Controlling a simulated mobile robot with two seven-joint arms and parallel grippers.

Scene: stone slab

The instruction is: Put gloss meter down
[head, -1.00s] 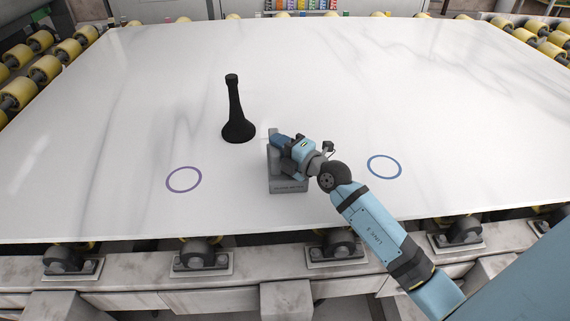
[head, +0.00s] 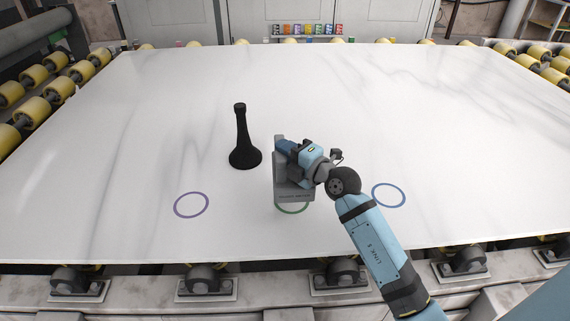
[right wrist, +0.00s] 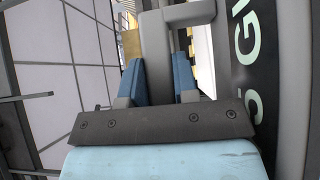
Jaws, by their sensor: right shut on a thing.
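The gloss meter (head: 294,193) is a grey box with a grip on top, near the middle front of the white slab (head: 400,110). My right gripper (head: 283,150) is shut on its grip. In the right wrist view the blue fingers (right wrist: 160,80) close around the grey handle (right wrist: 186,14). A green ring (head: 293,209) on the slab shows just below the meter's lower edge, its upper part hidden by the meter. The meter seems to hang above the slab, but the gap is hard to judge. My left gripper is out of view.
A black flared post (head: 243,145) stands close to the left of the meter. A purple ring (head: 191,205) is marked at left and a blue ring (head: 388,195) at right. Yellow rollers (head: 33,110) line the slab's sides. The slab behind is bare.

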